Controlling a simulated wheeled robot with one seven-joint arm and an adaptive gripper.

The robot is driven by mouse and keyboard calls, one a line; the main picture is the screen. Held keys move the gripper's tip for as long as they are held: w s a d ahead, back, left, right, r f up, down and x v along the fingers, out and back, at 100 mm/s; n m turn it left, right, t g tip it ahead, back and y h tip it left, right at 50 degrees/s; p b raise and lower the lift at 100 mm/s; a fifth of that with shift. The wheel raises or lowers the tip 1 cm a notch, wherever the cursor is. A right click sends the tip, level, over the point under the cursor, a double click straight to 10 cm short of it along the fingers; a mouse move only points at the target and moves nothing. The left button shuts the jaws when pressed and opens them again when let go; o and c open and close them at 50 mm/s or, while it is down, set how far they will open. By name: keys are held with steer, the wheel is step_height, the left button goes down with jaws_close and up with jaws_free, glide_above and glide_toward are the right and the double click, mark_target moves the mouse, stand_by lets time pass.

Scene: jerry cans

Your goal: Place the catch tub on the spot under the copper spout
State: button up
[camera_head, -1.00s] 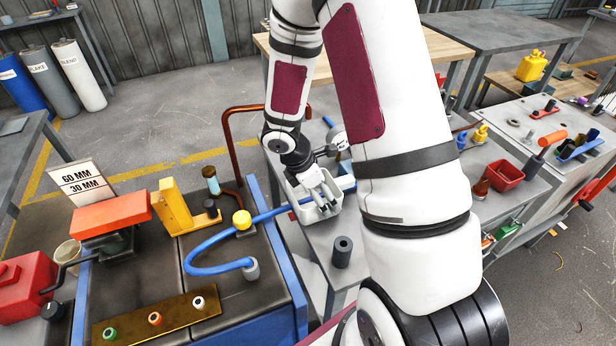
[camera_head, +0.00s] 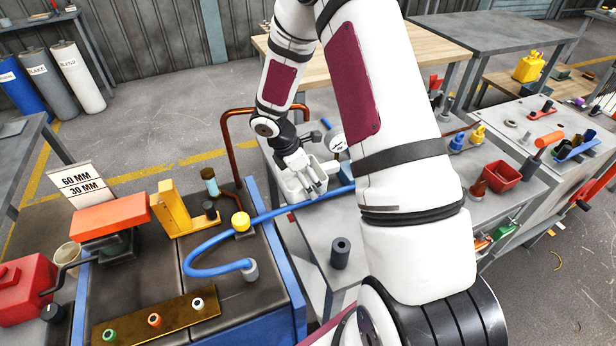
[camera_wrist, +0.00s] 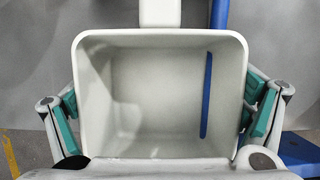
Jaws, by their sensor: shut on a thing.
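The catch tub (camera_head: 290,188) is a pale grey-white open box. My gripper (camera_head: 311,178) is shut on it, above the grey bench by the blue-edged table. In the wrist view the tub (camera_wrist: 150,95) fills the middle, looks empty, and has a blue strip on its inside. My gripper's teal-padded fingers (camera_wrist: 160,115) lie along its left and right sides. The copper spout (camera_head: 228,140) is a bent pipe rising behind the blue-edged table, its top running right, behind my arm. I cannot tell whether the tub touches the bench.
A blue hose (camera_head: 285,210) runs past the tub's near side. A round gauge (camera_head: 337,142) stands close to its right. A dark cylinder (camera_head: 340,252) stands on the near bench.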

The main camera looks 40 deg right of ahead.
steer(key=shift+f, duration=0.15)
steer(key=o, duration=0.9)
steer(key=shift+o, duration=0.2)
